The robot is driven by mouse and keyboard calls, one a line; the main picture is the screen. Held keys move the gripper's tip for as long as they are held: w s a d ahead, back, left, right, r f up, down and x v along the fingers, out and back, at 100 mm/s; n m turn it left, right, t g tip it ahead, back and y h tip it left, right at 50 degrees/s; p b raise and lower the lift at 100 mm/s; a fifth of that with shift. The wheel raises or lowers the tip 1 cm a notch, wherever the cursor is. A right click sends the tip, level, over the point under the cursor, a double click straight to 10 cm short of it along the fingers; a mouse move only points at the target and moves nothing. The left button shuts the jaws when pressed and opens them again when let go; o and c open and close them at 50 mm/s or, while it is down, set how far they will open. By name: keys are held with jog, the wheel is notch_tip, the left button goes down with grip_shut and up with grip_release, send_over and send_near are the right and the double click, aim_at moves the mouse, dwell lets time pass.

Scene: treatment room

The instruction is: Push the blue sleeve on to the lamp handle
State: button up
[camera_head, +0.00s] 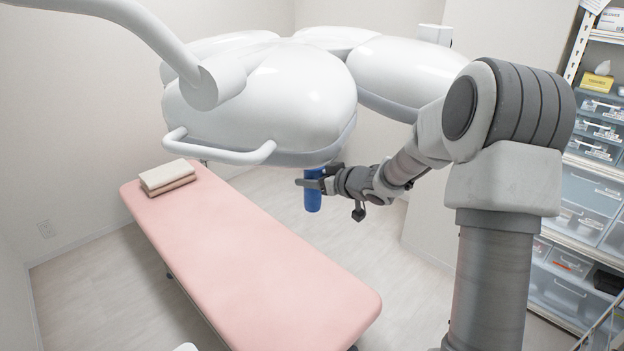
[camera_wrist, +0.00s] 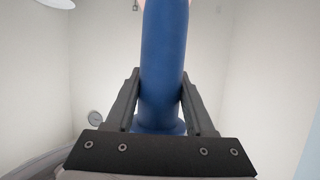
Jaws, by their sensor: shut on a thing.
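The blue sleeve (camera_head: 313,197) is upright just below the lower edge of the white lamp head (camera_head: 265,100). My gripper (camera_head: 313,183) is shut on it, with a finger across it in the head view. In the wrist view the sleeve (camera_wrist: 163,60) stands between both fingers of my gripper (camera_wrist: 161,85), its wider flange low near the palm. Its upper end runs to the picture's top edge, where a small pale patch shows beside it. The lamp handle under the head cannot be made out, so I cannot tell whether the sleeve touches it.
A white side rail (camera_head: 220,153) juts from the lamp head. A pink treatment bed (camera_head: 260,270) with folded towels (camera_head: 167,177) lies below and left. A shelf with clear drawers (camera_head: 590,195) stands at the right. Floor between bed and shelf looks clear.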

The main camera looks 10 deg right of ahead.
jog(key=shift+r+p, duration=0.7)
jog(key=shift+p, duration=0.05)
dwell(0.5)
jog(key=shift+r+p, duration=1.2)
jog(key=shift+r, duration=0.1)
jog(key=shift+w+d+r, duration=0.1)
jog(key=shift+w+r, duration=0.05)
jog(key=shift+r, duration=2.55)
jog(key=shift+o, duration=0.2)
jog(key=shift+d+r, duration=0.15)
jog(key=shift+r, duration=2.25)
